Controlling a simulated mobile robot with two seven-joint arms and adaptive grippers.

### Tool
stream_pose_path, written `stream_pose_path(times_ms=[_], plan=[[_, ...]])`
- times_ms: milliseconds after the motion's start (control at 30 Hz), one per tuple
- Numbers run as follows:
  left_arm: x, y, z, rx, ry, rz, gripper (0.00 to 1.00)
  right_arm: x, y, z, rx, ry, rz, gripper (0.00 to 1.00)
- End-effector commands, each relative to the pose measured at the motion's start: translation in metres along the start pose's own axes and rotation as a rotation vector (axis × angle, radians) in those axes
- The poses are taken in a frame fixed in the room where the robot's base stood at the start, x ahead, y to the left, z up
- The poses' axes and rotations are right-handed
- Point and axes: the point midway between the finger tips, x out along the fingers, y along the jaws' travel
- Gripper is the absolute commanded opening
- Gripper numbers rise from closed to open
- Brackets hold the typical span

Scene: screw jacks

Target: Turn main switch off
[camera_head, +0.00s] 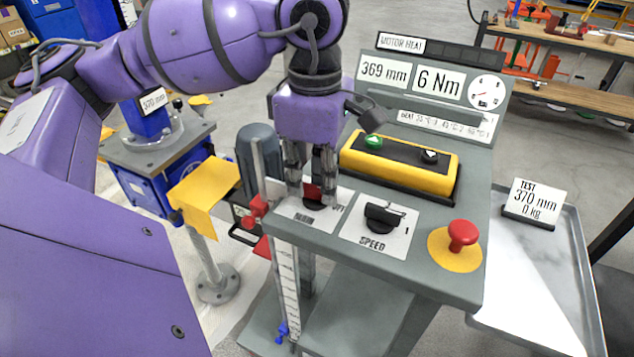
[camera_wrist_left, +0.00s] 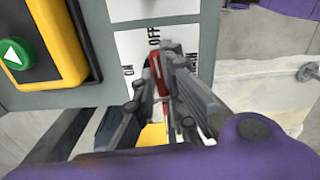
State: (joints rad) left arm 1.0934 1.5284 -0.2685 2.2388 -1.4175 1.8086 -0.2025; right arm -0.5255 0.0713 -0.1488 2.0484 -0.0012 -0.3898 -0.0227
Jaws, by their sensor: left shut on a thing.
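The main switch has a red handle (camera_head: 312,191) on a white label plate at the left end of the grey control panel. My left gripper (camera_head: 312,200) points down over it and is shut on the red handle. In the left wrist view the red handle (camera_wrist_left: 154,75) shows between the fingers (camera_wrist_left: 160,88). The "OFF" mark (camera_wrist_left: 154,38) is just above the handle there, and the "ON" mark (camera_wrist_left: 128,70) is to its left. The fingers hide part of the handle, so its exact angle is hard to tell. My right gripper is not in view.
A black speed knob (camera_head: 385,216) and a red mushroom button (camera_head: 462,236) stand to the right. A yellow button box (camera_head: 400,165) is behind, with display signs (camera_head: 437,82) beyond. A yellow plate (camera_head: 203,187) on a post stands left of the panel.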

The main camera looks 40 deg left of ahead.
Motion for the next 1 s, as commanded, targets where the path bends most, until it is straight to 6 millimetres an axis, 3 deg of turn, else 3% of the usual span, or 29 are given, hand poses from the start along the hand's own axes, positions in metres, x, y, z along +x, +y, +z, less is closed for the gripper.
stream_pose_path(times_ms=[300, 833, 867, 1000], plan=[[-0.0014, 0.0012, 0.0006, 0.114, -0.003, 0.005, 0.0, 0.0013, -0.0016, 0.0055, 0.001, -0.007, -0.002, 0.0], [-0.0021, 0.0012, 0.0006, 0.136, -0.003, 0.006, 0.0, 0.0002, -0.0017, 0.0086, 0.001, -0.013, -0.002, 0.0], [-0.0021, 0.0012, 0.0006, 0.136, -0.003, 0.006, 0.13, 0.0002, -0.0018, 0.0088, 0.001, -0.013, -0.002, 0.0], [-0.0016, 0.001, 0.0004, 0.135, -0.002, 0.005, 0.3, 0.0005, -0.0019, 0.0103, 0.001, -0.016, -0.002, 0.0]])
